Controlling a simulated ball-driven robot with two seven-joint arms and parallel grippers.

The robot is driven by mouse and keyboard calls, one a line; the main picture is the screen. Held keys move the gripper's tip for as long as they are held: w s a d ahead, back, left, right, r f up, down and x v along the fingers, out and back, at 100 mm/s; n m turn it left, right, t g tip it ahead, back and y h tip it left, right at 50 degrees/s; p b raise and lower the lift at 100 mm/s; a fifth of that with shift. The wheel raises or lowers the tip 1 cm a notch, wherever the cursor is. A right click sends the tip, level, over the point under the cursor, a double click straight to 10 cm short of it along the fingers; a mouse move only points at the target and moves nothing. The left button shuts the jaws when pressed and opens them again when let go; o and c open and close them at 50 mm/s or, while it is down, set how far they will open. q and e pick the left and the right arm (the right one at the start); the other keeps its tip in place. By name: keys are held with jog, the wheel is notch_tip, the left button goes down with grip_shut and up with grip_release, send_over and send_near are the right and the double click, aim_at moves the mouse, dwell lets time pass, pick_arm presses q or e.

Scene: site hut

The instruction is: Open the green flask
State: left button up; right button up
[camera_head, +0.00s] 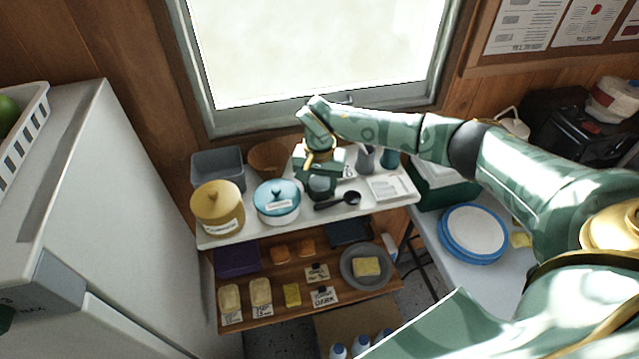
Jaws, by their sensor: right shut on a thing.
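My right gripper (320,184) reaches down over the middle of the white upper shelf (235,238). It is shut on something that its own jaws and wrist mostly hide. I cannot make out whether that is the green flask. A dark teal upright vessel (389,160) stands right of the gripper, partly behind my right forearm. A greyer upright vessel (366,160) stands just left of it. I cannot tell for sure which is the green flask. My left gripper is not in view.
A grey bin (217,168) and brown bowl (266,158) stand behind. Blue-rimmed plates (473,233) lie to the right.

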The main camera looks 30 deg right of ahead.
jog(key=shift+f, duration=0.1)
jog(key=o, duration=0.7)
jog(key=shift+f, duration=0.1)
jog(key=o, duration=0.4)
